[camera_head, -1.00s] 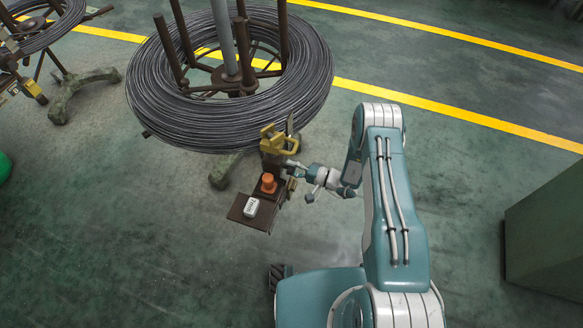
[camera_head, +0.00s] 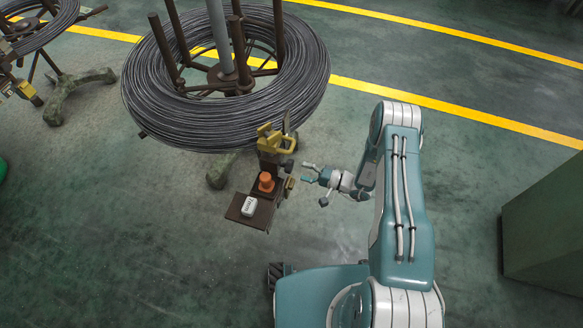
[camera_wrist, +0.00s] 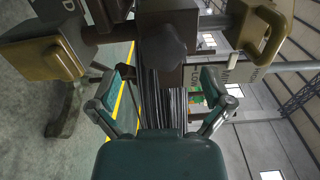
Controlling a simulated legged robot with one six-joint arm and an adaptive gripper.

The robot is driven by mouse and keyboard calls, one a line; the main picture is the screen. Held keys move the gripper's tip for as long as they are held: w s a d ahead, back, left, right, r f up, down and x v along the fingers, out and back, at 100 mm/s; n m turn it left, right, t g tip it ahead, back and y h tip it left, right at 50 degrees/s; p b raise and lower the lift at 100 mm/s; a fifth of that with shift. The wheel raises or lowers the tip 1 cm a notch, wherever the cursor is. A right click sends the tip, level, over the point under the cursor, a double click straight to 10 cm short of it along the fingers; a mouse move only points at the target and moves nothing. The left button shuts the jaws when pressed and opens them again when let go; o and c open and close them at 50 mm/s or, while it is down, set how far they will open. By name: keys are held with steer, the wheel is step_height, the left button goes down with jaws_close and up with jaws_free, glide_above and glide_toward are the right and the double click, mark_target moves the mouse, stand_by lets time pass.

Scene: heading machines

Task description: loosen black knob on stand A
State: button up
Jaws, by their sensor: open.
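The black knob (camera_wrist: 160,48) is a dark, lobed knob on a dark block in the wrist view, just beyond my open fingers. In the head view a small dark knob (camera_head: 289,164) sits on the right side of the stand's brown post (camera_head: 269,160), below a yellow clamp-like part (camera_head: 270,138). My gripper (camera_head: 307,172) is to the right of the knob with a clear gap between them. In the wrist view my gripper (camera_wrist: 168,76) is open, with nothing between its fingers. I cannot read a letter A on the stand.
An orange button (camera_head: 266,182) and a small white box (camera_head: 249,206) sit on the stand's brown plate (camera_head: 236,203). A large wire coil (camera_head: 290,105) stands behind. A green cabinet (camera_head: 545,235) is at right. Floor beside my arm is clear.

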steer(key=v, duration=0.6)
steer(key=shift+d, duration=0.4)
steer(key=shift+r, duration=0.1)
steer(key=s+a+r+n+g+h, duration=0.1)
steer(key=s+r+n+g+h, duration=0.2)
steer(key=r, duration=1)
steer(key=s+a+r+n+g+h, duration=0.1)
steer(key=a+r+n+g+h, duration=0.15)
steer(key=r+g, duration=0.7)
steer(key=s+d+r+t+h, duration=0.3)
steer(key=s+r+t+h, duration=0.2)
steer(key=s+r, duration=0.3)
steer(key=s+d+r+t+h, duration=0.4)
steer(key=s+r, duration=0.5)
steer(key=r, duration=0.5)
steer(key=m+t+h, duration=0.1)
steer(key=t+h, duration=0.1)
steer(key=t, duration=0.1)
steer(key=shift+s+r, duration=0.2)
steer(key=shift+r, duration=0.1)
